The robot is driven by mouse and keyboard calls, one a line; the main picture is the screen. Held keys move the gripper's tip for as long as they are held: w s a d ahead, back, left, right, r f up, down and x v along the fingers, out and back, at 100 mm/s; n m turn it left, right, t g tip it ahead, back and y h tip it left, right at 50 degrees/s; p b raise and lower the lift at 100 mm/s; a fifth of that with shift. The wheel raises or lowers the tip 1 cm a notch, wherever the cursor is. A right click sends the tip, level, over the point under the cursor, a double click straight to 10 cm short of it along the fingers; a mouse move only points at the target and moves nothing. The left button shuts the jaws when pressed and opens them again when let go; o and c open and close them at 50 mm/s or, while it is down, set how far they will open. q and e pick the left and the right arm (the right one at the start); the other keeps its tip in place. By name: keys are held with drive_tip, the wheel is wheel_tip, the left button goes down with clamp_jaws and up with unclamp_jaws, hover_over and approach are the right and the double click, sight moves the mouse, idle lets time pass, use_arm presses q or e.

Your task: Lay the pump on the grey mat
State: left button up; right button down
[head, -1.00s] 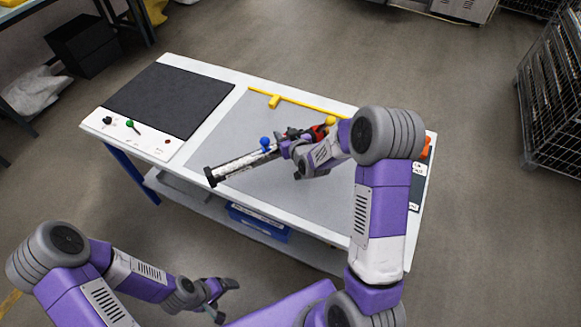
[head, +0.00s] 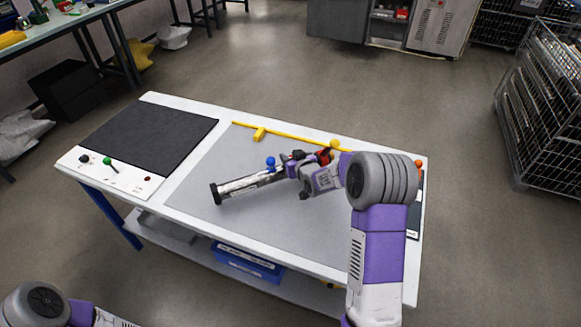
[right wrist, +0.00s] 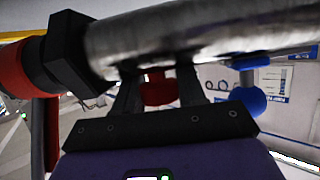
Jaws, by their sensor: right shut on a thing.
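The pump (head: 240,186) is a long pale metal tube with a black end cap, a blue knob (head: 270,163) and a red section with a yellow knob. It lies over the grey mat (head: 300,225) in the head view, black end toward the left. Whether it touches the mat cannot be told. My right gripper (head: 293,166) is shut on the pump near its middle. In the right wrist view, the tube (right wrist: 200,32) crosses above the fingers, with a black nut and red part at left. My left gripper is out of view; only its arm shows.
A dark mat (head: 150,133) covers the table's left part, with a green-knobbed lever (head: 108,161) in front. A yellow bar (head: 290,135) runs along the grey mat's back edge. The mat's front part is clear. A wire cage (head: 550,110) stands at the right.

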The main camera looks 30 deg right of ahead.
wheel_tip(320, 180, down, 3)
drive_tip(key=shift+f+b, duration=0.15)
drive_tip(key=shift+b, duration=0.4)
drive_tip(key=c, duration=0.7)
unclamp_jaws()
drive_tip(key=shift+f, duration=0.1)
drive_tip(key=shift+o, duration=0.2)
drive_tip(key=shift+s+r, duration=0.3)
drive_tip(key=shift+s, duration=0.2)
drive_tip(key=p+v, duration=0.2)
drive_tip(key=v, duration=0.9)
drive_tip(key=shift+f, duration=0.1)
